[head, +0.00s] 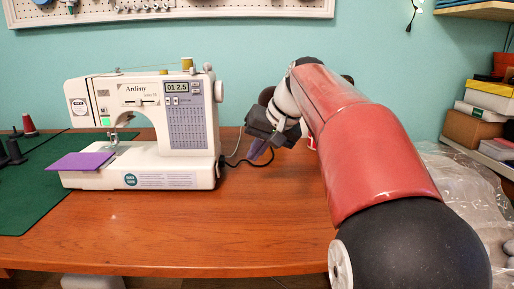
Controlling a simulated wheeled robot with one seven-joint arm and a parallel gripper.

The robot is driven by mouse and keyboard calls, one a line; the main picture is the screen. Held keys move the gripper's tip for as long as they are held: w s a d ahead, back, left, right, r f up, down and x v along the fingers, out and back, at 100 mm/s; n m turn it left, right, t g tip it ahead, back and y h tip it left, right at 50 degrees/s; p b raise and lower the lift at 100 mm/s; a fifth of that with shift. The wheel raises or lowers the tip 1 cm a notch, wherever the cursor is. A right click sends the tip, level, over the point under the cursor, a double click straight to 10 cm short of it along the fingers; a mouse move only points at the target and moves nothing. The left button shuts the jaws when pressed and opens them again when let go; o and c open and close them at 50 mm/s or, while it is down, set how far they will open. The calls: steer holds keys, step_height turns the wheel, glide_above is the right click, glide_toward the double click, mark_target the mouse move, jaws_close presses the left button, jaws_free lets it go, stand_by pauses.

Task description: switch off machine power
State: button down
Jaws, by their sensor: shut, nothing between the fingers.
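The white sewing machine (140,105) stands on the wooden table, left of my arm. Its small display (177,87) reads "01 2.5". A power switch cannot be made out; the machine's right end is seen edge-on. A black cable (245,163) runs from the machine's lower right side toward my gripper. My gripper (257,149) is shut and empty, just right of the machine and above the table, with a gap in the picture between them. My own arm partly hides it, and its fingertips are hard to make out.
Purple fabric (82,161) lies on the machine's bed. A green mat (45,185) with dark spools and a red thread cone (29,125) is at the left. The wooden table (190,230) is clear in front. Clear plastic (465,185) and boxes (472,130) are at the right.

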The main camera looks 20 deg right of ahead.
mark_target(218, 170)
steer(key=x, duration=0.6)
steer(key=shift+s+b, duration=0.1)
steer(key=shift+b, duration=0.3)
steer(key=shift+w+a, duration=0.2)
steer(key=shift+a, duration=0.4)
steer(key=shift+w+a, duration=0.15)
steer(key=shift+a, duration=0.4)
steer(key=shift+w+a+f, duration=0.15)
steer(key=shift+w+a, duration=0.05)
steer(key=shift+a, duration=0.45)
steer(key=shift+f, duration=0.1)
steer(key=shift+a+f+b, duration=0.1)
steer(key=shift+f+b, duration=0.1)
steer(key=shift+b, duration=0.2)
steer(key=shift+w+a+r+y, duration=0.1)
steer(key=shift+r+y, duration=0.05)
steer(key=shift+y, duration=0.25)
steer(key=shift+r, duration=0.1)
